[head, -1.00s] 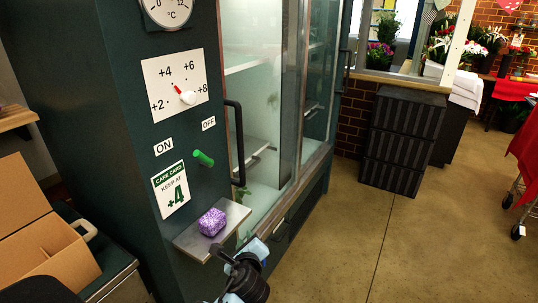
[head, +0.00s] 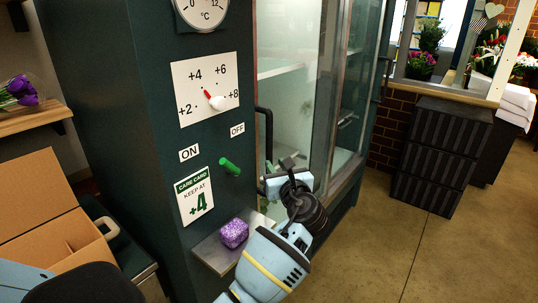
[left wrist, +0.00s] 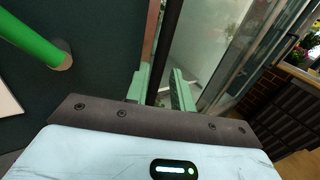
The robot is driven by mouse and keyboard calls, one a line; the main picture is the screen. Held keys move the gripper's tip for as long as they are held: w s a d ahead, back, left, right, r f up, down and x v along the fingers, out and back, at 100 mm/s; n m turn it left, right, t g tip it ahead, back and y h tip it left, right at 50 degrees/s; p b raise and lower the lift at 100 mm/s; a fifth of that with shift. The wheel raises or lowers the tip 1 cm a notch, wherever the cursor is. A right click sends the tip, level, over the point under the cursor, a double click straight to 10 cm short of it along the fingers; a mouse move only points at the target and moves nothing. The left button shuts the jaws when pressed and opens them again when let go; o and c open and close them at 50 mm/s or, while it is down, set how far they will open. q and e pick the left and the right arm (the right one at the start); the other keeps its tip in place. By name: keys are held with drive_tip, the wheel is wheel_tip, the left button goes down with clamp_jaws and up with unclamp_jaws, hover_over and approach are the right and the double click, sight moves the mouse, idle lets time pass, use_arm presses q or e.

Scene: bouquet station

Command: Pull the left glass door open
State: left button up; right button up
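The left glass door (head: 285,95) of the dark green cooler looks closed, with a black vertical bar handle (head: 265,125) at its left edge. My left gripper (head: 272,171) is at the lower part of this handle. In the left wrist view the two green fingers of my left gripper (left wrist: 160,88) are apart. The black handle (left wrist: 167,45) runs between them, with a gap visible beside it. The gripper hides the handle's lower end in the head view. My right gripper is not in view.
A green peg (head: 230,166) sticks out of the cooler's side panel left of the handle. Below it, a small shelf (head: 214,254) holds a purple block (head: 234,233). Dark drawers (head: 440,155) stand at the right. The floor (head: 375,240) before the doors is clear.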

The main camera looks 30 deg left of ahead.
sight(270, 156)
use_arm(q)
drive_tip(key=x, duration=0.7)
clamp_jaws()
